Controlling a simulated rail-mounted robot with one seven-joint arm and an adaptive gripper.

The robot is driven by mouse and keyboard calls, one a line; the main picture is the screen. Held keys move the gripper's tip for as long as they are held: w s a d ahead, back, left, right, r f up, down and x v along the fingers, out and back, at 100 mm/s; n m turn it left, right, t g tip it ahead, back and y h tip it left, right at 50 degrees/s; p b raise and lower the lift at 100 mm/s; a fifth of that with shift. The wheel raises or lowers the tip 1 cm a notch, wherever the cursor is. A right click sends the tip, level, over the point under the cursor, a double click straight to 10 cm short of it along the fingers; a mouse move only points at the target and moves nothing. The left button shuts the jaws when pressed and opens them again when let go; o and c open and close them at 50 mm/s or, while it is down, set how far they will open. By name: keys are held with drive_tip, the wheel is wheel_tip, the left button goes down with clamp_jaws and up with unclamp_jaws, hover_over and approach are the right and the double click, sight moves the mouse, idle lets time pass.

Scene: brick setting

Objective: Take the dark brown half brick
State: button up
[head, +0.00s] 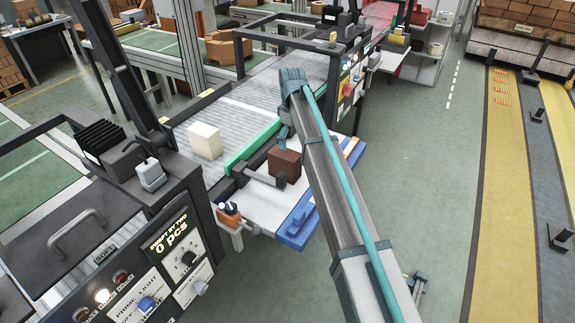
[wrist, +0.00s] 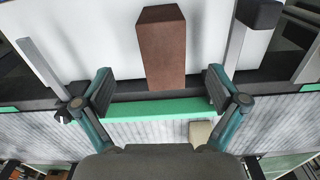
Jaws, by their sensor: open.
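The dark brown half brick (head: 285,164) stands on a white shelf beside the roller conveyor. In the wrist view the brick (wrist: 162,48) is at the upper middle, in line with the space between my fingers. My gripper (wrist: 160,90) is open, one finger to each side, with nothing held. The brick's near end comes about level with the fingertips, and gaps show on both sides of it. In the head view my arm hides most of the gripper; a small teal part shows just above the brick.
A cream block (head: 205,141) sits on the roller conveyor (head: 262,92). A green rail (head: 252,145) runs between conveyor and white shelf (head: 262,207). A grey bar (head: 262,177) lies close to the brick's left. A control panel (head: 165,262) stands at the lower left.

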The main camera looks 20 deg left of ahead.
sight(285, 153)
drive_tip(key=a+r, duration=0.2)
drive_tip(key=shift+a+n, duration=0.35)
drive_tip(key=shift+n, duration=0.05)
drive_tip(key=shift+f+p, duration=2)
drive_tip(key=shift+f, duration=3.2)
drive_tip(key=shift+w, duration=0.1)
clamp_jaws()
